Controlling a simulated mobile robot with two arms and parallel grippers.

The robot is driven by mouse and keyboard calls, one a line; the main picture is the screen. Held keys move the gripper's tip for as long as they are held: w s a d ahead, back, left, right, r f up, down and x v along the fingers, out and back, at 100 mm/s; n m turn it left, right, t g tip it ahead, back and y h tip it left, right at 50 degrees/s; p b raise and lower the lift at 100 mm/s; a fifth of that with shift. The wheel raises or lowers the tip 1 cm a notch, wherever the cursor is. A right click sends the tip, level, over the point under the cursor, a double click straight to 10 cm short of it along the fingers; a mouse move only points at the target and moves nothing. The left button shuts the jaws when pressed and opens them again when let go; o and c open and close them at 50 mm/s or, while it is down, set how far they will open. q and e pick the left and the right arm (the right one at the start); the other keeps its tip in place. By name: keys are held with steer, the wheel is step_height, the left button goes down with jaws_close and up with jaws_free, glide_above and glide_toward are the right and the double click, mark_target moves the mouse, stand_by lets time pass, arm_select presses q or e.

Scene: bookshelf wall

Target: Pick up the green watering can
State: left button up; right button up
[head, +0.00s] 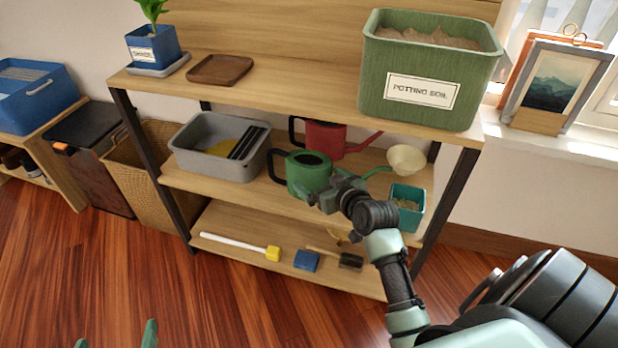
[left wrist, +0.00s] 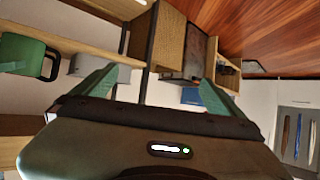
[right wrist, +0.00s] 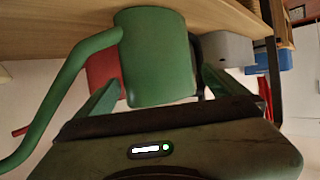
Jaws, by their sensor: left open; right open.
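The green watering can (head: 308,172) stands on the middle shelf (head: 250,198), with its black handle to the left and its spout to the right. My right gripper (head: 325,196) is open at the front of the can. In the right wrist view, the can's body (right wrist: 155,55) appears between the open fingers (right wrist: 158,95), with no visible grip. The can (left wrist: 20,52) also shows at the left edge of the left wrist view. My left gripper (head: 116,338) is open and empty, low at the bottom left of the head view.
A red watering can (head: 325,137) stands just behind the green one. A grey bin (head: 190,163) is to its left; a cream pot (head: 406,160) and teal box (head: 404,209) are to its right. The top shelf, holding a potting soil bin (head: 428,75), overhangs. Floor in front is clear.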

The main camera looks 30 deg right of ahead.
mark_target(318, 179)
steer(key=b+x, duration=0.1)
steer(key=x, duration=0.1)
steer(key=f+b+x, duration=0.1)
steer(key=x, duration=0.1)
steer(key=shift+w, duration=0.25)
steer(key=c, duration=1.3)
steer(key=shift+r, duration=0.2)
steer(key=shift+c, duration=0.2)
steer(key=c, duration=0.4)
arm_select(q)
steer(key=w+d+r+t+h, duration=0.1)
steer(key=w+d+r+t, duration=0.1)
steer(key=r+t, duration=0.4)
step_height(318, 179, up, 4)
steer(key=shift+w+d+f+h, duration=0.2)
steer(key=shift+w+h, duration=0.2)
steer(key=shift+w, duration=0.5)
